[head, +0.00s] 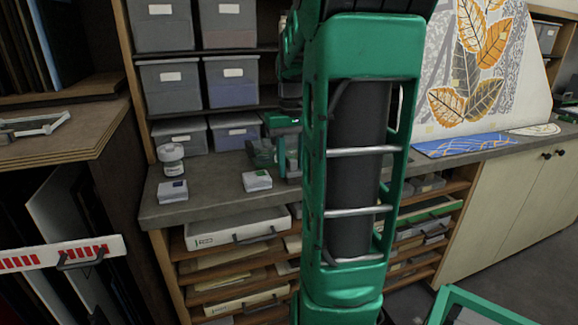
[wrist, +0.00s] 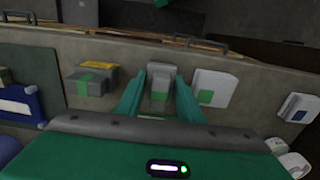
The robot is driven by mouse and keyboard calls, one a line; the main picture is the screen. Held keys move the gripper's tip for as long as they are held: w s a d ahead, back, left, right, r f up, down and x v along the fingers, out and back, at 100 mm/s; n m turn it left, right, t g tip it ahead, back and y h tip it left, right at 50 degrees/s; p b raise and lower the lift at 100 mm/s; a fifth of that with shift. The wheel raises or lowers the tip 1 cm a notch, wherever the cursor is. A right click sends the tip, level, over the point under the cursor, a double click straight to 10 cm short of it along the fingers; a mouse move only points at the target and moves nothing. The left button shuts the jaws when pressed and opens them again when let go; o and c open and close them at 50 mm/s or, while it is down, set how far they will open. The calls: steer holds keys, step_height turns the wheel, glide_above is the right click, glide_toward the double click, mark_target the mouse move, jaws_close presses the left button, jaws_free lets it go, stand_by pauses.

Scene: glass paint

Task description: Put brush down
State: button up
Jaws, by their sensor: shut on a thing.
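My gripper (wrist: 159,76) shows in the wrist view as two green fingers over the grey counter (wrist: 245,70). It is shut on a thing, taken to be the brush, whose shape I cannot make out. A pale grey block with a green patch (wrist: 159,84) shows between the fingers; I cannot tell whether it is held or stands on the counter behind. In the head view my arm hides much of the gripper, which is low over the counter (head: 215,175).
A white box with a green label (wrist: 213,88) is close to the right finger. A grey box (wrist: 90,82) is left of the fingers. In the head view, a white jar (head: 172,160) and a box (head: 172,191) stand at left. Bins fill the shelves (head: 170,85) behind.

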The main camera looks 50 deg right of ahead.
mark_target(292, 158)
steer(key=shift+f, duration=0.15)
steer(key=o, duration=1)
steer(key=shift+c, duration=0.2)
step_height(292, 158, up, 12)
steer(key=shift+r, duration=0.1)
steer(key=s+a+f, duration=0.6)
steer(key=a+f, duration=0.2)
steer(key=f, duration=0.1)
steer(key=s+a+f, duration=0.7)
steer(key=a+f, duration=0.1)
steer(key=f, duration=0.1)
steer(key=shift+s+f, duration=0.25)
steer(key=shift+f, duration=0.15)
steer(key=shift+a, duration=0.1)
